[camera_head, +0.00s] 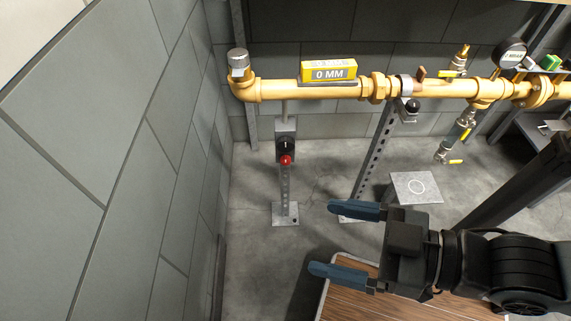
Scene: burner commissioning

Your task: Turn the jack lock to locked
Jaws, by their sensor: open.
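A jack stand (285,180) with a perforated post and square foot stands under the left end of a yellow pipe. A black round part with a red ball knob (286,160) sits on its upper post; this may be the jack lock, but I see no lock marking. A second black knob (411,105) hangs by a clamp under the pipe further right. My gripper (323,237) points left, its two blue fingers wide apart with nothing between them. It appears in front of and to the lower right of the jack stand, apart from it.
The yellow pipe (285,90) runs across above, carrying a "0 MM" level (328,71), a gauge (509,53) and valves. A second perforated post (375,150) stands right of the jack. A wooden top (355,300) lies below my gripper. A grey block wall closes the left.

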